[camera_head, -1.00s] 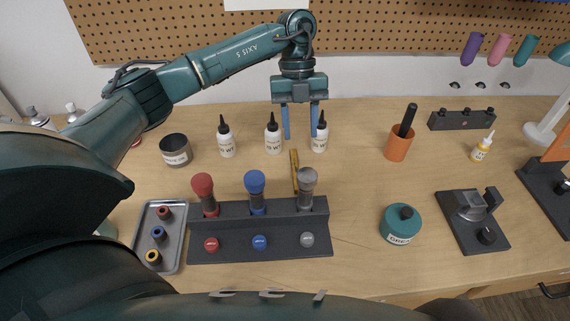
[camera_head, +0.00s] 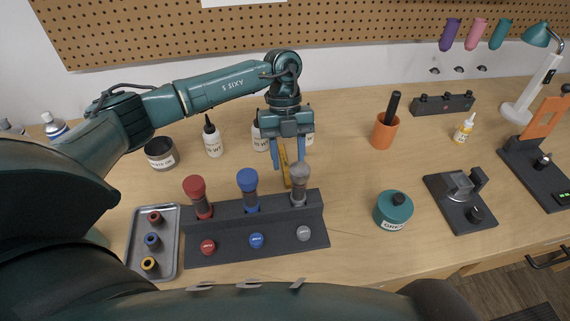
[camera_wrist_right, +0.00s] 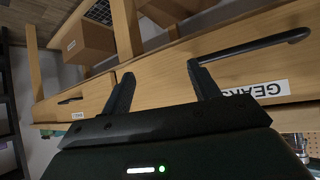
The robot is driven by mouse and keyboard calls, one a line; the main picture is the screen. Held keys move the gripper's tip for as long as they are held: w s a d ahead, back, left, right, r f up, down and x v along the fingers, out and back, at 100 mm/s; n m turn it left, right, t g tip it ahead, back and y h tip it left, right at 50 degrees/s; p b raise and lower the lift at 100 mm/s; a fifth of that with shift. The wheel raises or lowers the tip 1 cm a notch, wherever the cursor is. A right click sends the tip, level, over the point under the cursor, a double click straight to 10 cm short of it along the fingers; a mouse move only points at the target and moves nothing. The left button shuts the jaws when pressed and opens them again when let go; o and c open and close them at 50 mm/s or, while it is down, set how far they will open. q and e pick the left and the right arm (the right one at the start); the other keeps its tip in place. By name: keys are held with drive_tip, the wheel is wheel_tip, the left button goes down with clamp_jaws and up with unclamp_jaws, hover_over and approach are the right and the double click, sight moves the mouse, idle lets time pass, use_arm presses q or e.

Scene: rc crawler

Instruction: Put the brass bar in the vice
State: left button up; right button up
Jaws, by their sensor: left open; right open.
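The brass bar (camera_head: 285,165) is a thin yellow strip on the bench, just behind the grey-topped tool in the dark rack. My left gripper (camera_head: 288,161) points down over the bar with its blue fingers apart, one on each side of it in the picture. I cannot tell whether the fingers touch it. What looks like the vice (camera_head: 459,187) is a grey metal block with an upright jaw on a dark base plate, at the right of the bench. My right gripper (camera_wrist_right: 163,84) is open and empty in the right wrist view, facing wooden drawer fronts.
The dark rack (camera_head: 258,227) with red, blue and grey tools stands in front of the bar. White bottles (camera_head: 212,138) stand behind and left. A teal tin (camera_head: 393,209) and an orange cup (camera_head: 384,133) lie between rack and vice, with bare bench around them. A drawer handle (camera_wrist_right: 260,45) shows.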

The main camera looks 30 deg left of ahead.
sight(289, 180)
use_arm(q)
drive_tip(key=shift+b+x, duration=1.25)
drive_tip(key=shift+x, duration=1.15)
drive_tip(key=shift+w+a+f, duration=0.2)
drive_tip(key=shift+f, duration=0.05)
drive_tip(key=shift+c, duration=0.5)
clamp_jaws()
